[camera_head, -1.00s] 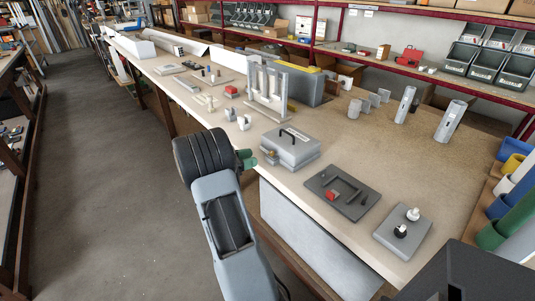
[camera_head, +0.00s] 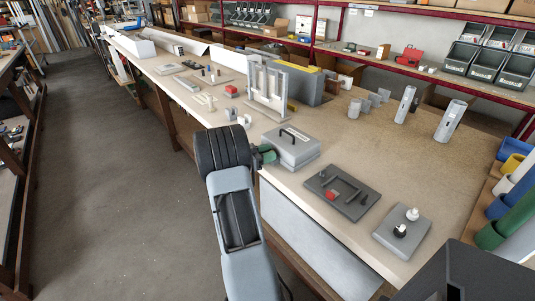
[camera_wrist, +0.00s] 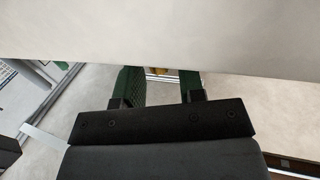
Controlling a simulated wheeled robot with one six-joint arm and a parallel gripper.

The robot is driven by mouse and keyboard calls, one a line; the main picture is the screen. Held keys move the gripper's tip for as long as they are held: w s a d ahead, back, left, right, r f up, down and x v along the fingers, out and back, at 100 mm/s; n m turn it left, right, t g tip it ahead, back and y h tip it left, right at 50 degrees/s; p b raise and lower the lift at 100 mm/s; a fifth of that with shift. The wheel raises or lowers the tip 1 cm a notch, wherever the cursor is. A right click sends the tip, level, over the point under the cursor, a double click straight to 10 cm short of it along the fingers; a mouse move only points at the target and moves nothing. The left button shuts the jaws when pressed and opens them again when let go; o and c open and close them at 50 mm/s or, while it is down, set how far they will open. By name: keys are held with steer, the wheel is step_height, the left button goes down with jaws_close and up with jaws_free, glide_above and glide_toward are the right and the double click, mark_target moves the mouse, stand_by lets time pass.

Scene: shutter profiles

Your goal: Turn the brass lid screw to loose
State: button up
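A grey box with a black handle on its lid (camera_head: 292,146) sits near the front edge of the workbench. My gripper (camera_head: 267,155), with green fingers, is at the left front side of this box. In the wrist view my gripper (camera_wrist: 163,86) has its two green fingers apart, with a gap between them. A small brass-coloured part (camera_wrist: 162,71), likely the lid screw, shows in that gap, beyond the fingers. In the head view the brass screw is hidden behind my gripper. I cannot tell whether a finger touches it.
On the bench (camera_head: 385,150), a dark plate with a red piece (camera_head: 342,192) and a grey plate with two knobs (camera_head: 403,231) lie right of the box. A grey upright frame (camera_head: 267,88) stands behind it. The floor aisle (camera_head: 90,170) on the left is clear.

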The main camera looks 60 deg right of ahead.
jaws_close()
steer(key=n+t, duration=0.1)
steer(key=n+t+h, duration=0.2)
steer(key=t, duration=0.1)
steer(key=shift+s+a, duration=0.15)
steer(key=shift+s, duration=0.1)
steer(key=n+t, duration=0.1)
steer(key=t, duration=0.1)
steer(key=n+t+h+b, duration=0.1)
steer(key=t, duration=0.1)
steer(key=shift+s+f+n, duration=0.15)
steer(key=shift+s+n, duration=0.1)
steer(key=shift+n, duration=0.05)
steer(key=n+t+b, duration=0.1)
steer(key=t, duration=0.1)
steer(key=n+t+b, duration=0.2)
steer(key=t, duration=0.1)
steer(key=shift+s, duration=0.2)
steer(key=n+t+b, duration=0.1)
steer(key=t+b, duration=0.1)
steer(key=shift+s+n+t+y, duration=0.1)
steer(key=shift+n+t+y, duration=0.2)
steer(key=shift+n, duration=0.1)
steer(key=shift+n+t+b, duration=0.3)
steer(key=shift+t+b, duration=0.15)
steer(key=shift+t, duration=0.05)
